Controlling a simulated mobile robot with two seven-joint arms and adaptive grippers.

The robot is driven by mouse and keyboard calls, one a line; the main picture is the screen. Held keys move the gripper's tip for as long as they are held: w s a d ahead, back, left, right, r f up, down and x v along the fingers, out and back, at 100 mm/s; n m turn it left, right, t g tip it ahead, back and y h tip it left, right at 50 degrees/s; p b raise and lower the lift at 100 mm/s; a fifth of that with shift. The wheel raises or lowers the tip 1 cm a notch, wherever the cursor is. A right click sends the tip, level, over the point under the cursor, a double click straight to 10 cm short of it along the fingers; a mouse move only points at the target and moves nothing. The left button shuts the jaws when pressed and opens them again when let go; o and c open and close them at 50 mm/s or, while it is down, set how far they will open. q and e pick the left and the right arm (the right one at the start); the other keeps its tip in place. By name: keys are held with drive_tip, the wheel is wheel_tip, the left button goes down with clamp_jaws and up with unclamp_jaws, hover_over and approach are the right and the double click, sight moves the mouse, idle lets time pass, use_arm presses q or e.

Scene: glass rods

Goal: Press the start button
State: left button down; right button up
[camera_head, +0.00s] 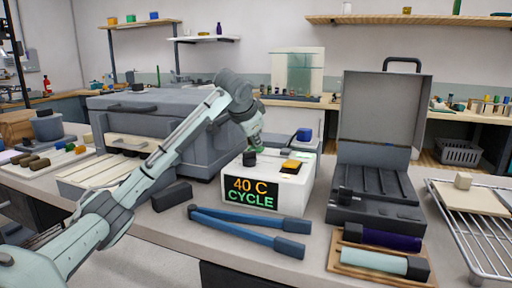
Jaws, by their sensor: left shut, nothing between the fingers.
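A white device (300,190) stands on the middle of the bench. Its dark front display (251,193) reads "40 C CYCLE" in orange and green. On its top, an orange-yellow block (291,166) sits at the right and a small dark knob-like part (249,158) at the left. I cannot tell for certain which of these is the start button. My left gripper (255,146) points down just above the left rear of the device's top, near the dark part. It is shut and empty; whether it touches the device is unclear. My right gripper is out of view.
Blue-handled tongs (245,222) lie in front of the device. An open grey case (378,190) stands to its right, with a tray of rolls (375,262) in front and a wire rack (475,235) farther right. A large grey machine (150,115) is behind my left arm.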

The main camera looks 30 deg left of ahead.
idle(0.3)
use_arm(q)
drive_tip(key=shift+r+p, duration=0.35)
drive_tip(key=shift+r, duration=0.55)
drive_tip(key=shift+r, duration=2.5)
